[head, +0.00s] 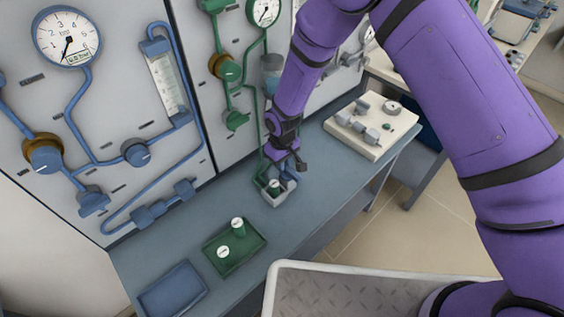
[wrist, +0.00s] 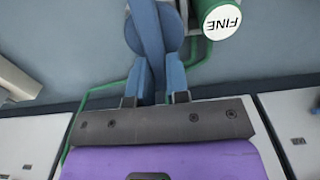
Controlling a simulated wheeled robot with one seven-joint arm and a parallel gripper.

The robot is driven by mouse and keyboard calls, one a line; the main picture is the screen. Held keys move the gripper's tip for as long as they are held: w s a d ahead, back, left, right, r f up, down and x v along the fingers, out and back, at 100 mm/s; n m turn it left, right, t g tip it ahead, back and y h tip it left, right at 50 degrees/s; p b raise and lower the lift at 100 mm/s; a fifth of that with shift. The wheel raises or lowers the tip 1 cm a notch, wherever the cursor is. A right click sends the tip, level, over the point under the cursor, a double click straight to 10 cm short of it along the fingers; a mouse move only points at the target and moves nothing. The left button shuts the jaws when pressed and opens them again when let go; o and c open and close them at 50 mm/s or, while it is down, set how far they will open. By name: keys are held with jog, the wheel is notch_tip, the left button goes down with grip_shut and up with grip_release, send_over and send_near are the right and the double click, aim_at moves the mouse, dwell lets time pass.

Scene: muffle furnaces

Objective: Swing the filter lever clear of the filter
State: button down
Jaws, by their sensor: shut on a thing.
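The filter, a green cylinder with a white top marked FINE (wrist: 222,20), shows at the upper right of the wrist view. In the head view the green filter (head: 274,187) stands in a small pale holder (head: 284,195) on the bench. The blue filter lever (wrist: 147,28) lies left of the filter in the wrist view, by a blue round part. My gripper (wrist: 160,74) is shut on the lever, its fingers on either side. In the head view my gripper (head: 283,160) is just above the holder and hides the lever there. I cannot tell whether lever and filter touch.
A green tray (head: 257,243) holds two white-topped green cylinders, and an empty blue tray (head: 172,290) lies to its left. Green pipes (head: 262,130) and a gauge panel (head: 190,75) rise behind the holder. A cream valve board (head: 372,138) sits to the right.

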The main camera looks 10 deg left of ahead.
jog(key=c, duration=1.1)
grip_release()
notch_tip(320, 180, up, 11)
